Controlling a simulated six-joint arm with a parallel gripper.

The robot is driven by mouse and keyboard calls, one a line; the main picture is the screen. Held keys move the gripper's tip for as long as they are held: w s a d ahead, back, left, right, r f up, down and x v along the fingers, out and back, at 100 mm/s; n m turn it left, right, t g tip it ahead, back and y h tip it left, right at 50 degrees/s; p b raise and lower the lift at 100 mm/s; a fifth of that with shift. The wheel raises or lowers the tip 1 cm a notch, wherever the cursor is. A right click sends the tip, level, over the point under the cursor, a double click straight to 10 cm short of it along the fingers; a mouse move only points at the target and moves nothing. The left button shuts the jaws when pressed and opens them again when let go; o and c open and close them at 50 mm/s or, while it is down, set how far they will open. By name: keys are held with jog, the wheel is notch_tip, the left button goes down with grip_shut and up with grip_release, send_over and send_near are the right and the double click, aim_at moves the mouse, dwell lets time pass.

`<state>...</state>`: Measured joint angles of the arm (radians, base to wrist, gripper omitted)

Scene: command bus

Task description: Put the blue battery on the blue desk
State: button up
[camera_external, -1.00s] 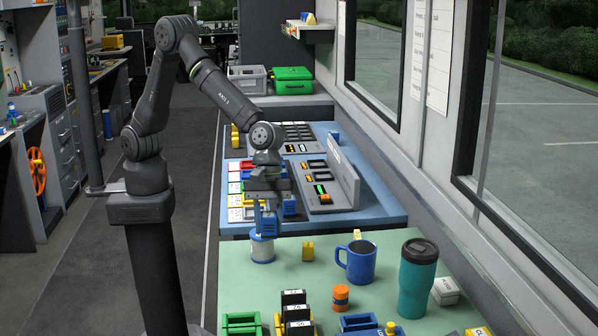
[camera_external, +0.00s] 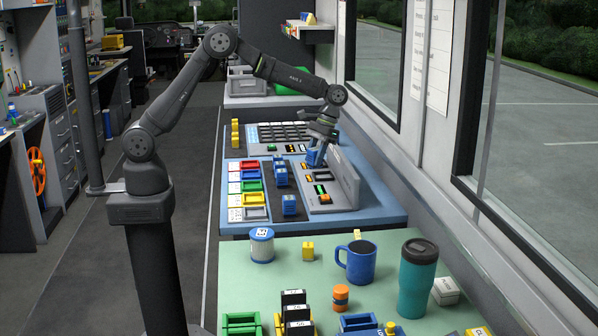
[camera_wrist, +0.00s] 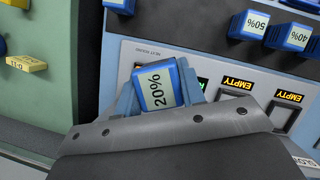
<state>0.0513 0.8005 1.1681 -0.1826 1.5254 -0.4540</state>
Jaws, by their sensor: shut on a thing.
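My gripper (camera_external: 314,158) is shut on a blue battery (camera_wrist: 160,88) with a pale label reading 20%. The battery also shows below the fingers in the external view (camera_external: 312,159). It is tilted there, over the grey slotted panel (camera_external: 322,204) on the blue desk (camera_external: 380,212). I cannot tell whether it touches the panel. Other blue batteries stand to the left of the panel, one near the front (camera_external: 289,205) and others behind it (camera_external: 281,178). In the wrist view, batteries marked 50% (camera_wrist: 249,25) and 40% (camera_wrist: 291,37) show at the upper right.
The panel has slots with EMPTY labels (camera_wrist: 238,83). A grey upright plate (camera_external: 343,178) rises along its right side. Coloured trays (camera_external: 251,185) line the desk's left. The green table (camera_external: 285,275) in front holds a blue mug (camera_external: 358,262) and a teal tumbler (camera_external: 417,280).

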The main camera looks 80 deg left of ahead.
jog(key=a+m, duration=0.2)
jog(key=a, duration=0.5)
jog(key=shift+n, duration=0.5)
jog(key=w+d+f, duration=0.1)
jog(key=d+f, duration=0.1)
jog(key=d, duration=0.2)
jog(key=w+d+f, duration=0.2)
jog(key=d, duration=0.2)
jog(key=w+d+f, duration=0.2)
jog(key=d, duration=0.2)
jog(key=shift+w+d, duration=0.15)
jog(key=shift+d, duration=0.2)
jog(key=w+d+n, duration=0.3)
jog(key=w+d, duration=0.1)
jog(key=d, duration=0.6)
notch_tip(320, 180, up, 4)
jog(key=n+t+h, duration=0.2)
jog(key=n+t, duration=0.4)
jog(key=n, duration=0.9)
send_over(363, 311)
jog(key=shift+n, duration=0.3)
notch_tip(363, 311, down, 4)
jog(key=shift+d+f, duration=0.1)
jog(key=shift+f, duration=2.8)
jog(key=shift+f, duration=0.1)
